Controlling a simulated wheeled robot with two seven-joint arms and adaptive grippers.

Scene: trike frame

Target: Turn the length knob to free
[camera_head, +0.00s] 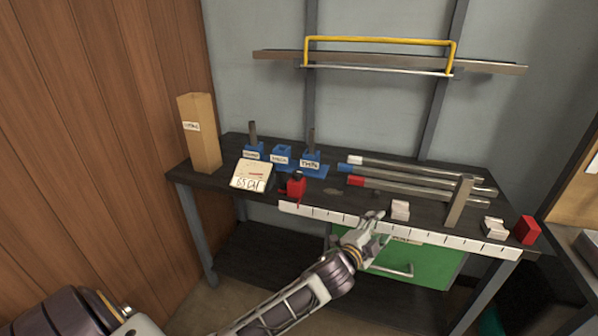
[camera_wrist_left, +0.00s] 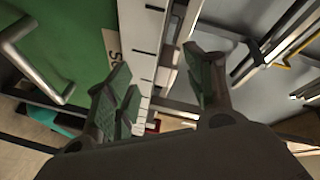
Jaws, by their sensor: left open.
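A small red block with a dark knob-like top (camera_head: 297,185) stands at the left end of the white ruler strip (camera_head: 445,238) along the bench's front edge. It may be the length knob; its setting is too small to read. My left gripper (camera_head: 374,222) is at the front edge, to the right of the red block and apart from it. In the left wrist view the open gripper (camera_wrist_left: 160,78) has its two fingers apart, with the ruler (camera_wrist_left: 141,30) passing behind the gap. A small red patch (camera_wrist_left: 152,126) shows low between the fingers. My right gripper is not in view.
A "65 cm" card (camera_head: 250,175) and blue holders (camera_head: 281,156) stand at the bench's left. Several metal tubes (camera_head: 420,172) lie at the back right. A green drawer (camera_head: 425,265) hangs below.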

